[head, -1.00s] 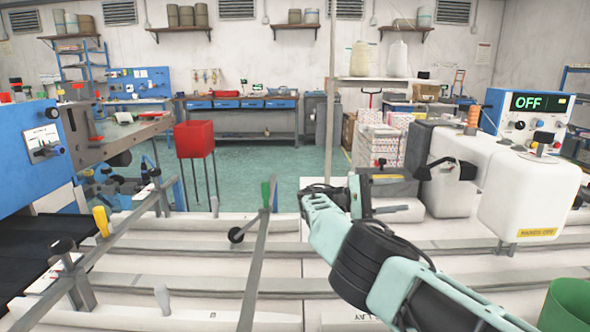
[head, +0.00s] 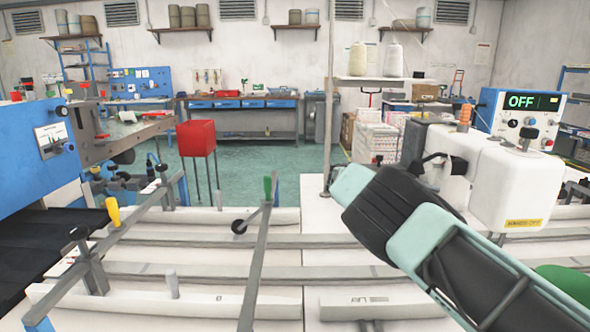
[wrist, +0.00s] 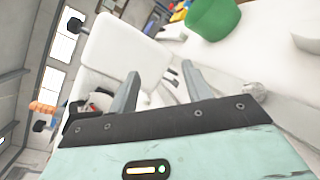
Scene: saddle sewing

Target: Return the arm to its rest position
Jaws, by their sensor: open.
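My gripper (wrist: 160,90) shows in the wrist view, with its two grey fingers spread apart and nothing between them. Beyond the fingers is the white sewing machine head (wrist: 125,48), at a tilt in that view. In the head view my arm reaches in from the lower right, in front of the sewing machine (head: 510,185); the gripper itself is hidden there. The control box (head: 522,115) behind the machine reads OFF.
Long rails (head: 200,270) cross the white table. A blue machine (head: 35,185) stands at left.

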